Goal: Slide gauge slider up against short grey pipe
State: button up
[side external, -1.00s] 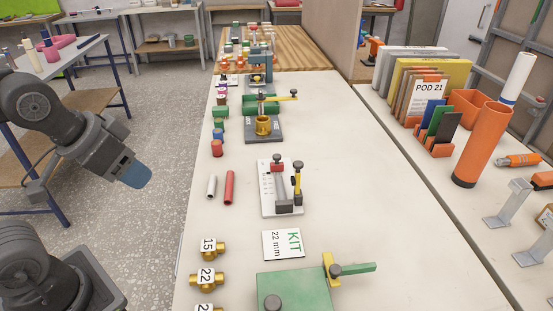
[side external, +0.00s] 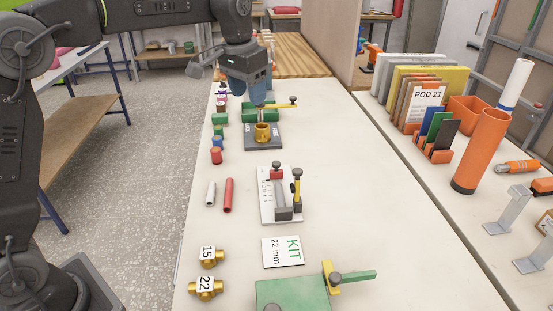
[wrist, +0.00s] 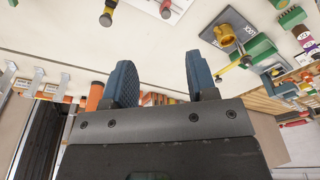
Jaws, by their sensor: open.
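The gauge is a white plate with a printed scale (side external: 266,205), lying mid-table in the side view. It carries a red block (side external: 276,173) with a black knob, a yellow upright (side external: 297,185) with a dark knob and a dark grey block (side external: 284,213) at its near end. A grey bar lies between the red and grey blocks. A short light grey pipe (side external: 210,194) lies on the table left of the plate. My gripper (side external: 257,101), with blue fingers, is open and empty, beyond the gauge and above the brass cup station. Its spread fingers show in the wrist view (wrist: 165,82).
A red pipe (side external: 228,195) lies beside the light grey pipe. The brass cup (side external: 263,132) stands below my gripper, near a green block and yellow lever. A kit card (side external: 283,252), brass fittings (side external: 206,287) and a green fixture (side external: 290,293) are nearer.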

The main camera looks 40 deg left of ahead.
jog(key=g, duration=0.2)
send_near(277, 163)
notch_tip(277, 163, down, 9)
jog(key=shift+a+r, duration=0.15)
jog(key=shift+c, duration=0.3)
grip_shut()
jog(key=shift+s, duration=0.1)
